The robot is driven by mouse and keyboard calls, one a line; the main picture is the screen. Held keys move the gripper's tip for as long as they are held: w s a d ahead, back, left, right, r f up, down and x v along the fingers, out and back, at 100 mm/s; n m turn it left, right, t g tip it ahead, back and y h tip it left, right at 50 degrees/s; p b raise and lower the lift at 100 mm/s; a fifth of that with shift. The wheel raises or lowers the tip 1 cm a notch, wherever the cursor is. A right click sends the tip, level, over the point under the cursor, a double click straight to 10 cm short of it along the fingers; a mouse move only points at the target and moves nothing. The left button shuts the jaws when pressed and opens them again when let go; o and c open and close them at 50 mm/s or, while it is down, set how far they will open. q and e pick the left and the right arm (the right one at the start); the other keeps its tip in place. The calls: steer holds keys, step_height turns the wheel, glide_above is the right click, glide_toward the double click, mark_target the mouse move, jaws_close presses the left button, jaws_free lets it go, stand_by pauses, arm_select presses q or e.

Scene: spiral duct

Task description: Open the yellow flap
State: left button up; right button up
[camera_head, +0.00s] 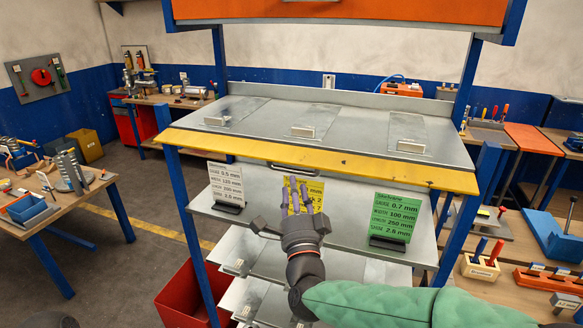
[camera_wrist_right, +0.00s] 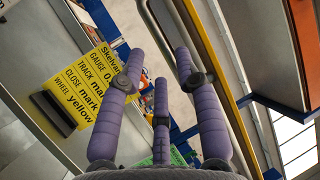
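The yellow flap (camera_head: 400,176) is a long yellow strip along the front edge of the rack's upper metal shelf. It lies flat, level with the shelf. A dark bar handle (camera_head: 320,173) hangs under its middle. My right gripper (camera_head: 296,184) has purple fingers pointing up, just below the handle and in front of a yellow sign (camera_head: 317,190). In the right wrist view its fingers (camera_wrist_right: 160,62) are spread, with nothing held. The grey handle (camera_wrist_right: 149,18) and the yellow edge (camera_wrist_right: 222,75) pass beyond the fingertips; contact cannot be told.
A white sign (camera_head: 226,184) and a green sign (camera_head: 396,215) stand on the shelf below, beside the yellow one. Blue posts (camera_head: 188,225) frame the rack. A red bin (camera_head: 185,298) stands at lower left. Workbenches flank the rack, with open floor at left.

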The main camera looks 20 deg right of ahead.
mark_target(292, 172)
steer(key=p+x, duration=0.1)
steer(key=x, duration=0.5)
steer(key=shift+w+r, duration=0.1)
steer(key=shift+w, duration=0.15)
jaws_close()
